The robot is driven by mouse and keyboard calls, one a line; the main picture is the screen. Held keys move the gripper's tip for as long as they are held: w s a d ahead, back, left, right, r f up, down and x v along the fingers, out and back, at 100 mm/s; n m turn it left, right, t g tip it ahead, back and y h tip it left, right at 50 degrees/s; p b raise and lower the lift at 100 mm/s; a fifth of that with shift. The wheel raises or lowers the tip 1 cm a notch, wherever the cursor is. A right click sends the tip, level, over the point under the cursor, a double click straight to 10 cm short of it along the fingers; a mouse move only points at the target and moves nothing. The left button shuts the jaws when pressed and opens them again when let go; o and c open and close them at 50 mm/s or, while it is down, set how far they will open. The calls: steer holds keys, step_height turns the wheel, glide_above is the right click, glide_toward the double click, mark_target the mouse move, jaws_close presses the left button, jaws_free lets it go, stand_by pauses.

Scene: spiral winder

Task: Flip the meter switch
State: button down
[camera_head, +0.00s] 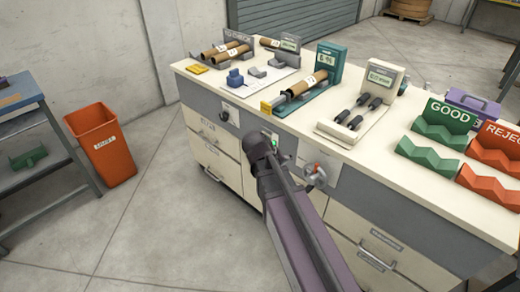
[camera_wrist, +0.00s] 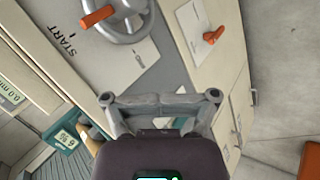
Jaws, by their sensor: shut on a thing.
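My gripper is up against the cabinet front there. In the wrist view my gripper (camera_wrist: 160,102) has its fingers drawn in. What lies between the fingertips is hidden by the fingers and housing, but its place fits the switch. Which way the switch is set cannot be seen.
A handwheel (camera_head: 315,175) with an orange knob is right of my gripper; it also shows in the wrist view (camera_wrist: 118,18). An orange lever (camera_wrist: 213,36) sits on a plate nearby. A dark knob (camera_head: 224,116) is to the left. The bench top (camera_head: 400,120) holds meters and racks.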

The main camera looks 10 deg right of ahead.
steer(key=w+a+f+n+t+h+b, duration=0.2)
steer(key=w+a+f+t+h+b, duration=0.2)
steer(key=a+b, duration=0.4)
steer(key=w+a+f+n+t+h+b, duration=0.3)
steer(key=w+a+t+b, duration=0.3)
steer(key=b, duration=1)
steer(key=w+a+f+h, duration=0.1)
steer(key=w+a, duration=0.1)
steer(key=w, duration=0.1)
steer(key=shift+w+a+f+n, duration=0.2)
steer(key=shift+w+n, duration=0.1)
steer(key=shift+d, duration=0.1)
steer(key=p+x, duration=0.1)
steer(key=x, duration=1.3)
steer(key=shift+d, duration=0.1)
